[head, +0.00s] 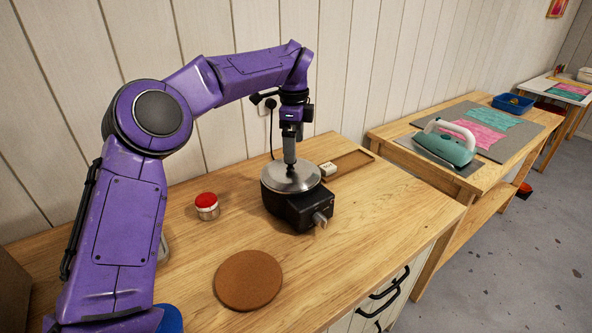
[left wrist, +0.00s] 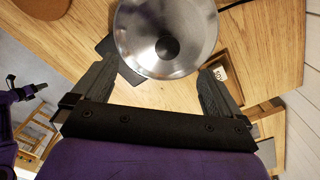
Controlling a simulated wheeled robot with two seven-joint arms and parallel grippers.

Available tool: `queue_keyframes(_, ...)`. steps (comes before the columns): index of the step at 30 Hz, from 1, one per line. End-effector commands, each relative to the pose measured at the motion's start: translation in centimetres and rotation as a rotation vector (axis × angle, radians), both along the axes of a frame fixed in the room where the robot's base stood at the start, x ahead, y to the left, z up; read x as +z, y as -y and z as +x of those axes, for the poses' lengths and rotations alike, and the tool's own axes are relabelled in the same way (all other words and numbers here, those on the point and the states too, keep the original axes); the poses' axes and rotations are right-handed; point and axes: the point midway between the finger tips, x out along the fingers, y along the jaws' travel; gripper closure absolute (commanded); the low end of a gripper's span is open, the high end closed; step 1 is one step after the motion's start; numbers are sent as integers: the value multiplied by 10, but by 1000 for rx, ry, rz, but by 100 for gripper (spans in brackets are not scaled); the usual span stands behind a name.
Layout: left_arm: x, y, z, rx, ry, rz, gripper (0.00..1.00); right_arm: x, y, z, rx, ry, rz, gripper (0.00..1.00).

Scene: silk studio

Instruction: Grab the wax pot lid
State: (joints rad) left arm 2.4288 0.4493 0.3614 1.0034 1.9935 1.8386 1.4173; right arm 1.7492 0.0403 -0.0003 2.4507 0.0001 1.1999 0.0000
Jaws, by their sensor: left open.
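The wax pot lid (head: 291,177) is a round, shiny metal lid with a dark round knob at its centre. It sits on the black wax pot (head: 290,208) on the wooden worktop. The lid also fills the upper middle of the left wrist view (left wrist: 150,25). My left gripper (head: 290,160) points down right over the lid's middle. In the left wrist view its two fingers (left wrist: 160,70) are spread wide, with nothing held between them. In the head view the gripper hides the knob, and I cannot tell whether the fingers touch the lid.
A red-topped jar (head: 207,206) and a round brown mat (head: 248,280) lie left and in front of the pot. A wooden tray (head: 358,160) with a small pale block (head: 328,169) is behind it. Another table with a teal iron (head: 443,147) stands to the right.

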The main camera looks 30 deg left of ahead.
Motion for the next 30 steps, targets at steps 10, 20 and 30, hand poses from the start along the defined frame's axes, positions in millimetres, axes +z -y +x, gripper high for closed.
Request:
queue_keyframes(10, -51, -8, 3, 3, -4, 1, 0, 21, 0, 1, 1, 2, 0, 57)
queue_keyframes(20, -63, -7, 4, 3, 1, 1, 6, 21, 0, 1, 0, 1, 0, 57)
queue_keyframes(30, -65, -7, 4, 1, -3, 2, 99, 20, 0, 1, 0, 1, 0, 57)
